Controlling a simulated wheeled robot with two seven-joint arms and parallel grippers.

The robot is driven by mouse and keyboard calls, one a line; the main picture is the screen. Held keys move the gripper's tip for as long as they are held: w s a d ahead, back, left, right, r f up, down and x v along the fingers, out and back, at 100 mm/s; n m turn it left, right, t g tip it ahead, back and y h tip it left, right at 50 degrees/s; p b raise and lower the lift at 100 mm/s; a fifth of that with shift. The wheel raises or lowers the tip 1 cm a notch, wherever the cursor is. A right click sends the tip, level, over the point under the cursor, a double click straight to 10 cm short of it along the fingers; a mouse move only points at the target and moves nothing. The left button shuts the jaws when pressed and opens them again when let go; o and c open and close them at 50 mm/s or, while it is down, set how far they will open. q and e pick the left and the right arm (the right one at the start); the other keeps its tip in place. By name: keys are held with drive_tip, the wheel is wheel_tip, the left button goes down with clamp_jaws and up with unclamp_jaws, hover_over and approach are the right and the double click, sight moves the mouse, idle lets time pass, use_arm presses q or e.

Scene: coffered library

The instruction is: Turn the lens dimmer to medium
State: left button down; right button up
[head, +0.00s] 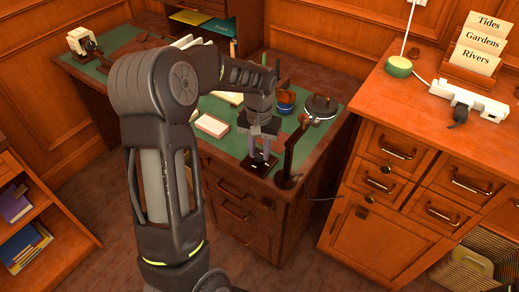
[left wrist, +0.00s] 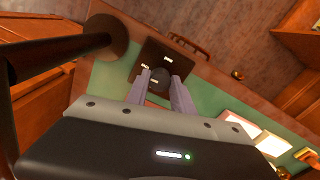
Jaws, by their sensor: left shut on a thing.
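The lens dimmer (head: 257,168) is a small dark box near the front edge of the green-topped desk. In the left wrist view the dimmer (left wrist: 180,58) shows small pale marks on its top and a dark round knob (left wrist: 160,74). My left gripper (head: 260,155) points down over it, its two pale fingers on either side of the knob and shut on it. The fingers hide part of the knob, and its setting is too small to read. My right gripper is in neither view.
A black lens stand (head: 292,150) rises right beside the dimmer, its round head (head: 321,105) above the desk. A blue pot (head: 286,100) and pale papers (head: 211,125) lie nearby. A wooden cabinet (head: 440,110) with a power strip (head: 470,98) stands to the right.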

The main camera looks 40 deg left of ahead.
use_arm(q)
drive_tip(key=m, duration=0.4)
drive_tip(key=shift+r+m, duration=0.1)
drive_tip(key=shift+m, duration=0.2)
drive_tip(key=m, duration=0.4)
drive_tip(key=shift+m+p, duration=0.3)
drive_tip(key=shift+p, duration=0.05)
drive_tip(key=m, duration=0.4)
drive_tip(key=shift+m+p, duration=0.3)
drive_tip(key=shift+p, duration=0.05)
drive_tip(key=m+p, duration=0.1)
drive_tip(key=m, duration=0.3)
drive_tip(key=shift+m, duration=0.4)
drive_tip(key=c, duration=1.1)
unclamp_jaws()
